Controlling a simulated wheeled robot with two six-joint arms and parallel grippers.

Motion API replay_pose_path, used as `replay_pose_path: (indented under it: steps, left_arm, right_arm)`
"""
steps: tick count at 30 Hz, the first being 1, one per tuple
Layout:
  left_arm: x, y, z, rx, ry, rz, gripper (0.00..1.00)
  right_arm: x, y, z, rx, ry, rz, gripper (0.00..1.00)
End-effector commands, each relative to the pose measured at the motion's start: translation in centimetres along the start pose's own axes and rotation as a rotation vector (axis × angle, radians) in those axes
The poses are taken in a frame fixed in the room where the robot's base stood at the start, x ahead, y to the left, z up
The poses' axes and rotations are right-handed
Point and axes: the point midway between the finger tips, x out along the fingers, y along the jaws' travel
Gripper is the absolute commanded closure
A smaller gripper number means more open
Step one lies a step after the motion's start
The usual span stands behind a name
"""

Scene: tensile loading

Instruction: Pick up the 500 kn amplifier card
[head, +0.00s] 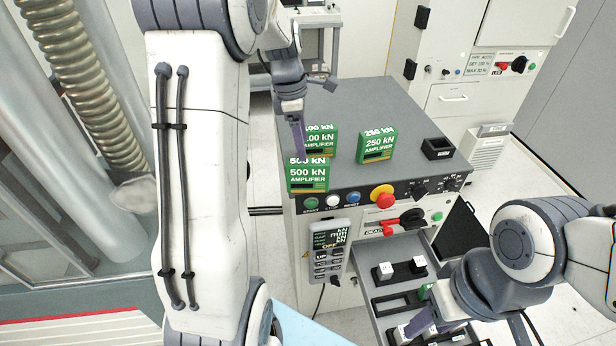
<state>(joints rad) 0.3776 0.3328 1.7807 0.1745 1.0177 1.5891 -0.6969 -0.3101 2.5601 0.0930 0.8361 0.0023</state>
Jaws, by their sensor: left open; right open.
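The green 500 kN amplifier card (308,176) stands upright at the front left edge of the grey cabinet top. Just behind it is a green 100 kN card (323,138), and to the right is a green 250 kN card (377,145). My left gripper (300,146) is open, pointing down just above and behind the 500 kN card, in front of part of the 100 kN card. I cannot tell whether it touches either card. My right gripper (428,316) is open, low over the open drawer at the right; its fingers are partly hidden.
The open drawer (366,278) holds black frames and white blocks, and a small green piece shows beside my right gripper. A black holder (437,149) sits at the cabinet top's right. Knobs and a red button (383,195) line the front panel, with a handheld controller (329,250) below.

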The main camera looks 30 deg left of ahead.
Motion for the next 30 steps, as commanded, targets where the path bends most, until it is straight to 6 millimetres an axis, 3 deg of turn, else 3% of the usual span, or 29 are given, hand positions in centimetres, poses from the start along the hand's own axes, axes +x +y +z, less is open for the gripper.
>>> replay_pose_path:
  steps: [9, 17, 24, 30]
  left_arm:
    - [4.1, -0.4, 0.0, -0.039, 0.000, 0.001, 0.25]
    - [6.2, -0.3, 0.1, -0.038, -0.001, 0.000, 0.25]
    - [9.7, -0.1, 0.3, -0.037, -0.001, 0.001, 0.25]
    - [10.6, -0.1, 0.2, -0.036, 0.000, 0.005, 0.25]
  right_arm:
    - [-0.8, -0.1, -0.1, 0.000, 0.000, 0.000, 0.53]
    - [-1.6, -0.1, -0.1, 0.001, 0.000, 0.000, 0.53]
    - [-2.9, -0.2, -0.2, -0.001, 0.000, 0.000, 0.53]
    - [-2.9, -0.2, -0.2, -0.002, 0.000, 0.000, 0.53]
